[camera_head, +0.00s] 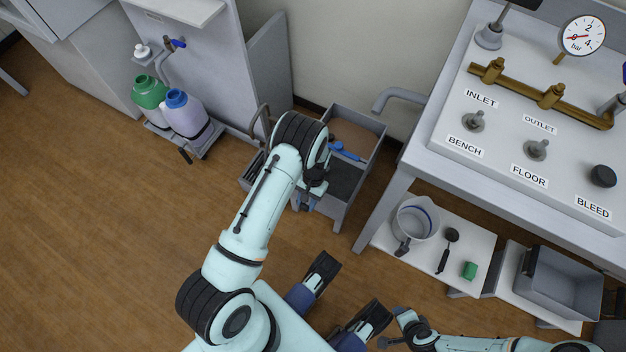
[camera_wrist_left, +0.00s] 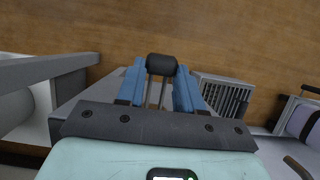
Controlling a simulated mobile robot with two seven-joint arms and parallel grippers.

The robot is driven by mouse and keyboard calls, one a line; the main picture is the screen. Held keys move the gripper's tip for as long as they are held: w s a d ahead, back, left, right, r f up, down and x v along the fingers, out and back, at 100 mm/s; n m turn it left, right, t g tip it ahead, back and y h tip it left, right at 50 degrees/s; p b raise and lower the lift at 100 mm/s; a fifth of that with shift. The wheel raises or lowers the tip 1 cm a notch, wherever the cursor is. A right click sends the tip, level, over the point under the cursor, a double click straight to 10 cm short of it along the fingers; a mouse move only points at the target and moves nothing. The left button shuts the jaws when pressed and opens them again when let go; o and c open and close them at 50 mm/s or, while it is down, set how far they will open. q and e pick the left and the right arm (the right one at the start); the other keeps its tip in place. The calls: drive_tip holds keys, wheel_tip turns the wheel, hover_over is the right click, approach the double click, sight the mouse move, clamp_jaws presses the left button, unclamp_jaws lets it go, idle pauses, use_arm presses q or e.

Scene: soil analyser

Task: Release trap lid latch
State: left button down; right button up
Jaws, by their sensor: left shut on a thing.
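The trap is a grey open-topped box (camera_head: 359,195) on the floor beside the bench, with a blue part (camera_head: 345,152) inside. My left gripper (camera_head: 311,200) is at the box's near left side, pointing down, and my wrist hides part of the box. In the left wrist view, the blue fingers of my left gripper (camera_wrist_left: 160,88) are shut on a latch with a black grip (camera_wrist_left: 161,65) on two thin metal rods. The grip shows at the fingertips. Where the latch meets the lid is hidden. My right arm (camera_head: 420,333) shows at the bottom; its fingers are not clear.
A bench panel (camera_head: 450,110) with valves and a gauge stands at the right. Below it, a shelf (camera_head: 380,240) holds a jug (camera_head: 415,217). Green and purple bottles (camera_head: 186,112) stand left of the trap. A grille (camera_wrist_left: 225,95) lies right of the latch.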

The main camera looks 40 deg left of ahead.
drive_tip(key=shift+w, duration=0.3)
use_arm(q)
drive_tip(key=c, duration=0.7)
unclamp_jaws()
drive_tip(key=p+v, duration=0.2)
drive_tip(key=v, duration=1.1)
drive_tip(key=shift+w+r, duration=0.15)
drive_tip(key=shift+w, duration=0.1)
use_arm(e)
drive_tip(key=shift+g+y, duration=0.3)
drive_tip(key=shift+g, duration=0.2)
drive_tip(key=s, duration=0.1)
drive_tip(key=s+a+r, duration=0.1)
drive_tip(key=s+r, duration=0.1)
drive_tip(key=shift+s+a+r, duration=0.15)
drive_tip(key=shift+a+r, duration=0.05)
drive_tip(key=shift+a, duration=0.15)
use_arm(q)
drive_tip(key=shift+s, duration=0.15)
use_arm(e)
drive_tip(key=shift+s, duration=0.1)
